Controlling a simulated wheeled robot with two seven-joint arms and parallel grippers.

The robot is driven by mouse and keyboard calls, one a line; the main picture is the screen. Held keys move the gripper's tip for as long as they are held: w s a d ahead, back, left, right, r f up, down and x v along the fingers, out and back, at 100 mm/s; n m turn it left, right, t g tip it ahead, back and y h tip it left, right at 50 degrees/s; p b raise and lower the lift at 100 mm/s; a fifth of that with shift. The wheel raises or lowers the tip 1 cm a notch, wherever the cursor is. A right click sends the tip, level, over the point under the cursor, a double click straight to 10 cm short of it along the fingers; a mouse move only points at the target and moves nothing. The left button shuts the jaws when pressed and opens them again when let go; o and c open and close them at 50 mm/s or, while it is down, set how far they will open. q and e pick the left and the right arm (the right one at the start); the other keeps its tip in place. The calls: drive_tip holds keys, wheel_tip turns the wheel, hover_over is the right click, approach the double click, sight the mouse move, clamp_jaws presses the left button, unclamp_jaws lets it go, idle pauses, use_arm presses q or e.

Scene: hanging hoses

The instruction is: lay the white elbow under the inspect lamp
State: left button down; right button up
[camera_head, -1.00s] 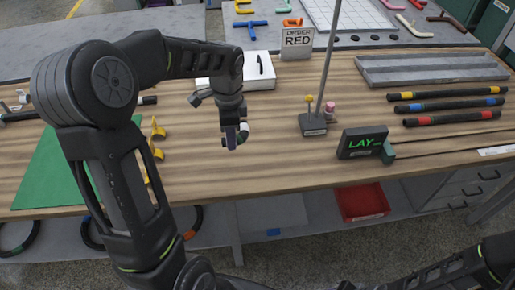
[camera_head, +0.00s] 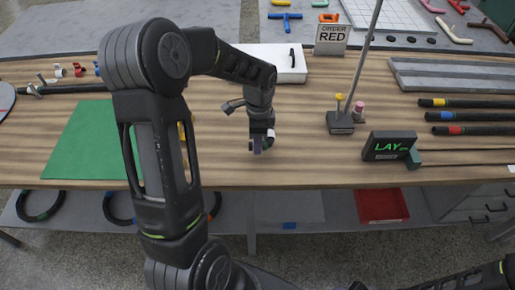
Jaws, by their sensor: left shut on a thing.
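My left gripper (camera_head: 261,143) is over the middle of the wooden bench, pointing down, near its front half. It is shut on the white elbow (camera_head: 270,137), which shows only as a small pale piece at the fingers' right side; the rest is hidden. I cannot tell whether the elbow touches the bench. To the right stands a dark block base (camera_head: 340,122) with a tall grey pole (camera_head: 364,55) that runs out of the top of the picture. No lamp head is visible. Part of my right arm shows at the bottom right; its gripper is out of view.
A LAY sign (camera_head: 389,145) stands right of the pole base. An ORDER RED card (camera_head: 331,39) and a white box (camera_head: 285,63) are behind. A green mat (camera_head: 85,140) lies left. Dark hoses (camera_head: 470,116) lie right. Bare bench surrounds the gripper.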

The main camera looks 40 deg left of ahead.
use_arm(q)
drive_tip(key=shift+f, duration=1.85)
drive_tip(key=shift+f, duration=0.15)
drive_tip(key=c, duration=1.2)
unclamp_jaws()
drive_tip(key=shift+o, duration=0.2)
wheel_tip(320, 180, up, 12)
drive_tip(key=shift+d+r+b, duration=0.1)
drive_tip(key=shift+r+b, duration=0.1)
drive_tip(key=shift+b, duration=0.1)
